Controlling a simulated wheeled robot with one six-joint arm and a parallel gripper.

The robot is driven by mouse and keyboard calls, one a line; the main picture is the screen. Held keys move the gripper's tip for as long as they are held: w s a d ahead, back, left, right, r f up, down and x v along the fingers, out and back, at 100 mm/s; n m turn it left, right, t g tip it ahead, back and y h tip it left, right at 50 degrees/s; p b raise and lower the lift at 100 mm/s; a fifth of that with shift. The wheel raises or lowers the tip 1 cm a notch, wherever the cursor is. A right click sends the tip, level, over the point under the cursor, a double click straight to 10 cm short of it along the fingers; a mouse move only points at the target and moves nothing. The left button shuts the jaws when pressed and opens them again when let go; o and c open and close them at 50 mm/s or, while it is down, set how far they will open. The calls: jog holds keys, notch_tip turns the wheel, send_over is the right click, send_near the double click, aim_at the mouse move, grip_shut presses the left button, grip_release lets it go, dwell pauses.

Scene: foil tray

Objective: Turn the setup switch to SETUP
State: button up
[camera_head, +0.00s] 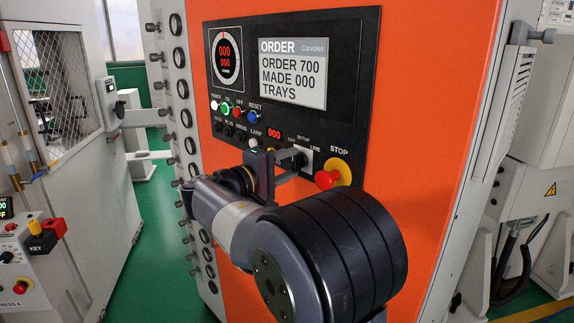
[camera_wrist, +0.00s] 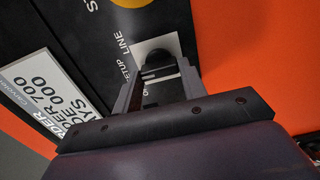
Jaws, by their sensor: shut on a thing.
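The setup switch (camera_head: 307,153) is a dark knob on a small white plate, low on the black control panel, left of the red STOP button. SETUP and LINE are printed by it. In the wrist view the knob (camera_wrist: 157,59) shows as a rounded dark shape on its white plate, at the far end of my fingers. My gripper (camera_head: 294,160) reaches the panel there, and in the wrist view its two fingers (camera_wrist: 160,80) are shut on the knob from both sides. The fingers partly hide the knob, and I cannot tell which position it points to.
The red STOP button (camera_head: 327,179) on its yellow ring is close to the right of my gripper. Above are coloured buttons, including the blue RESET (camera_head: 252,117), and the order screen (camera_head: 293,75) reading MADE 000. A cabinet with a KEY switch (camera_head: 41,238) stands left.

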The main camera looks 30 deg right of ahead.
jog(key=o, duration=1)
jog(key=b+v, duration=0.2)
jog(key=v, duration=0.9)
jog(key=shift+b, duration=0.4)
jog(key=shift+d, duration=0.15)
jog(key=p+x, duration=0.2)
jog(key=x, duration=0.8)
jog(key=shift+p, duration=0.35)
jog(key=shift+w+d, duration=0.2)
jog(key=shift+d, duration=0.25)
jog(key=shift+a, duration=0.1)
